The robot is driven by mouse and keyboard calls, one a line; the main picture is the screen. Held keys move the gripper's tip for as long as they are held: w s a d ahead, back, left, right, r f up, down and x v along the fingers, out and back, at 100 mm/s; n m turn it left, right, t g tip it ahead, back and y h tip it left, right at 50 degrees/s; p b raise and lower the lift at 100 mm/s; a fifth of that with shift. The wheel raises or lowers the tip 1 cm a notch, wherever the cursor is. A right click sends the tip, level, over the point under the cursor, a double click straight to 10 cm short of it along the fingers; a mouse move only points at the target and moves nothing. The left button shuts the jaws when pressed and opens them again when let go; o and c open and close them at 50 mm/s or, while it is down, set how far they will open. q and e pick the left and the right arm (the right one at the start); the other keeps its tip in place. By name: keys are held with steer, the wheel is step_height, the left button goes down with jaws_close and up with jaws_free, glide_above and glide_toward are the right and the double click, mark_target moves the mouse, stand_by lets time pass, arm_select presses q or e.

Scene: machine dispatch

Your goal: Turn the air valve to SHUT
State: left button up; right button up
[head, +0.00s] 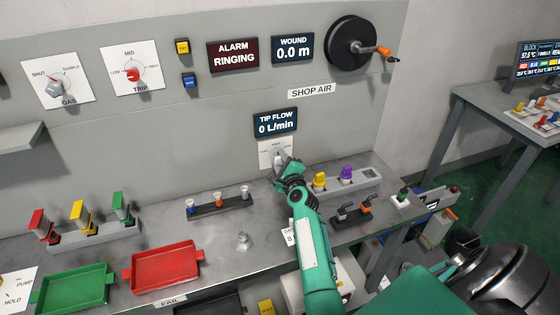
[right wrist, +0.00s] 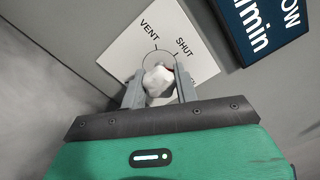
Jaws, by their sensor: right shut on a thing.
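The air valve is a pale knob (right wrist: 158,80) on a white label plate (right wrist: 138,38) marked VENT and SHUT, with a third word mostly hidden. In the head view the plate (head: 266,152) sits on the grey wall panel below the TIP FLOW display (head: 275,122), which reads 0 L/min. My right gripper (right wrist: 160,88) is shut on the knob, one finger on each side; it also shows in the head view (head: 283,160). A bit of red shows near the right finger, but the knob's exact pointing is partly hidden. My left gripper is not in view.
A rack (head: 370,184) with yellow and purple pieces stands right of my right arm. A dark rack (head: 220,207) stands on the bench to its left. Red (head: 165,267) and green (head: 72,289) trays lie farther left. The ALARM display (head: 233,54) reads RINGING.

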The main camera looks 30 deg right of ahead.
steer(key=n, duration=0.5)
steer(key=shift+n+p, duration=0.3)
steer(key=n+p, duration=0.1)
steer(key=n, duration=0.4)
steer(key=shift+n, duration=0.4)
steer(key=o, duration=1)
steer(key=shift+c, duration=0.2)
steer(key=shift+s, duration=0.1)
steer(key=b+v, duration=0.3)
steer(key=v, duration=0.9)
steer(key=shift+s+f, duration=0.15)
steer(key=shift+s+a, duration=0.2)
steer(key=shift+s, duration=0.5)
